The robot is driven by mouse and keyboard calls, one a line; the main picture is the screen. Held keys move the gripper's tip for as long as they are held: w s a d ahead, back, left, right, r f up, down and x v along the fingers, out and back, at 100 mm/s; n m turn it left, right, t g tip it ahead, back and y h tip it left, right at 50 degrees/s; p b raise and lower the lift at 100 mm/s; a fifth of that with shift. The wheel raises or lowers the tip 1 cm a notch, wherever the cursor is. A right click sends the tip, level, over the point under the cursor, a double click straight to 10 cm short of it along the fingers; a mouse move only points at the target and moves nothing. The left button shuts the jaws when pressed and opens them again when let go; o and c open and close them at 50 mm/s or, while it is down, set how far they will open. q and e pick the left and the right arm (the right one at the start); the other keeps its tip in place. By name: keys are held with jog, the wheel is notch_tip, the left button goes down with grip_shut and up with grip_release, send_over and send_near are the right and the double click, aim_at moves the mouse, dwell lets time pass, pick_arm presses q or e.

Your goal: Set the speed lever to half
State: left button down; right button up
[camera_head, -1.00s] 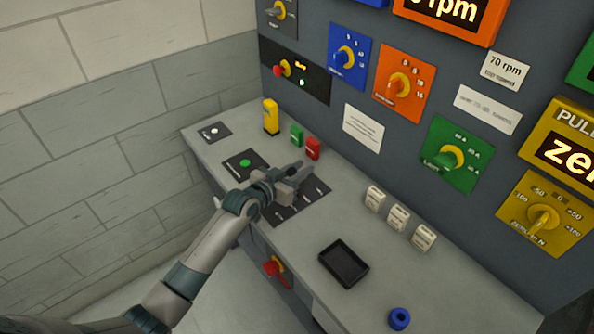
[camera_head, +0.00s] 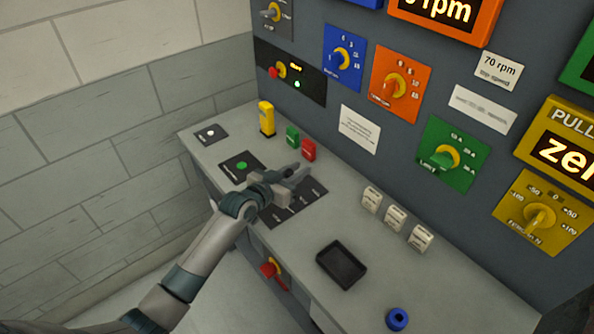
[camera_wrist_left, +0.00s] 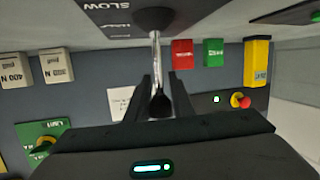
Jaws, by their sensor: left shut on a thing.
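The speed lever (camera_wrist_left: 156,58) shows in the left wrist view as a thin silver shaft with a dark end, rising from a dark round base. Its dark plate (camera_head: 314,193) lies on the console top in the head view, with white markings; the word SLOW is readable on it in the left wrist view (camera_wrist_left: 106,5). My left gripper (camera_head: 300,172) is over this plate, and its fingers (camera_wrist_left: 159,98) are shut around the lever's dark end. The hand covers the lever in the head view, so its exact setting is hard to tell. My right gripper is not in view.
Green (camera_head: 292,136) and red (camera_head: 309,149) blocks and a yellow block (camera_head: 267,118) stand behind the hand. Several cream blocks (camera_head: 395,217), a black tray (camera_head: 342,264) and a blue ring (camera_head: 397,318) are to the right. The dial panel (camera_head: 380,140) rises behind.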

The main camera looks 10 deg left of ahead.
pick_arm(q)
jog(key=shift+s+d+f, duration=0.1)
jog(key=shift+s+f, duration=0.05)
jog(key=shift+f, duration=0.25)
jog(key=shift+s+d+f, duration=0.1)
jog(key=shift+s+f, duration=0.05)
jog(key=shift+f, duration=0.25)
jog(key=c, duration=1.7)
grip_release()
jog(key=shift+o, duration=0.7)
jog(key=shift+w, duration=0.2)
jog(key=shift+w+r, duration=0.1)
jog(key=shift+r, duration=0.15)
jog(key=shift+a+r, duration=0.1)
jog(key=shift+v, duration=0.85)
jog(key=b+v, duration=0.3)
jog(key=v, duration=1.2)
jog(key=shift+s+b, duration=0.2)
jog(key=shift+b, duration=0.1)
jog(key=shift+r, duration=0.15)
